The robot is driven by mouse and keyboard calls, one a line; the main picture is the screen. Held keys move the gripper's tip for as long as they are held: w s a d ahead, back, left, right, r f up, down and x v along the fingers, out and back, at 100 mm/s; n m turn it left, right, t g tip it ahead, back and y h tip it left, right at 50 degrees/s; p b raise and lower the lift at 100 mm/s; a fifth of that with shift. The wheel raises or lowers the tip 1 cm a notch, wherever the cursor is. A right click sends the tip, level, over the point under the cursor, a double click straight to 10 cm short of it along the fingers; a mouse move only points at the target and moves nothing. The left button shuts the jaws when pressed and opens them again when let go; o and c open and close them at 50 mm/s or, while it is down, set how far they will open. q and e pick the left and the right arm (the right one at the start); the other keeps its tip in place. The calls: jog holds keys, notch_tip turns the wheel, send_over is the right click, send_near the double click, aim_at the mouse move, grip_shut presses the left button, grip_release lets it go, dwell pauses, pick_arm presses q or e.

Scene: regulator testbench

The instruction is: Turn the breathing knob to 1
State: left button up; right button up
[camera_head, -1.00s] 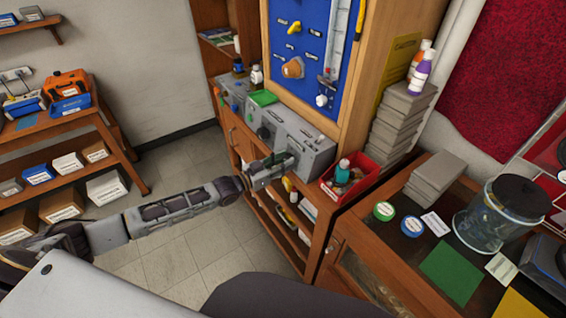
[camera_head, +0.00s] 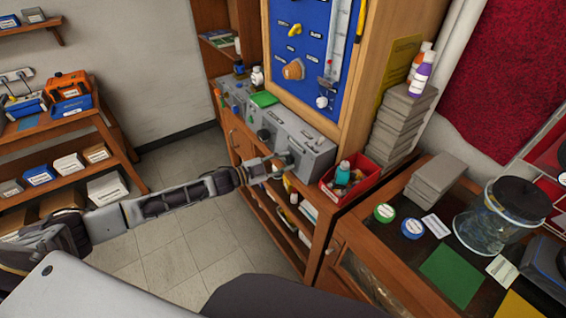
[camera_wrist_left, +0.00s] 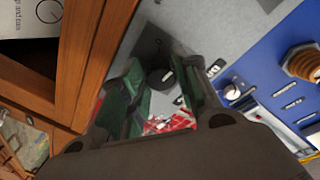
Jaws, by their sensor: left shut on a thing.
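A grey testbench unit (camera_head: 312,150) stands on the wooden bench below the blue board. A round black knob (camera_wrist_left: 160,79) on a grey face shows between my left fingers in the left wrist view. I cannot read a breathing label or the knob's setting. My left gripper (camera_head: 281,161) is at the front of the unit's right part in the head view. In the wrist view its green-padded fingers (camera_wrist_left: 168,97) stand on either side of the black knob, shut on it. The gripper partly hides the unit's front. My right gripper is not in view.
A red bin (camera_head: 352,186) with bottles stands just right of the unit. The blue board (camera_head: 312,50) with coloured fittings rises behind it. Grey boxes (camera_head: 396,122) are stacked further right. Open floor (camera_head: 190,190) lies left of the bench.

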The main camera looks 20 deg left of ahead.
pick_arm(q)
jog(key=shift+m+g, duration=0.3)
jog(key=shift+m, duration=0.6)
jog(key=o, duration=1)
jog(key=shift+v, duration=6)
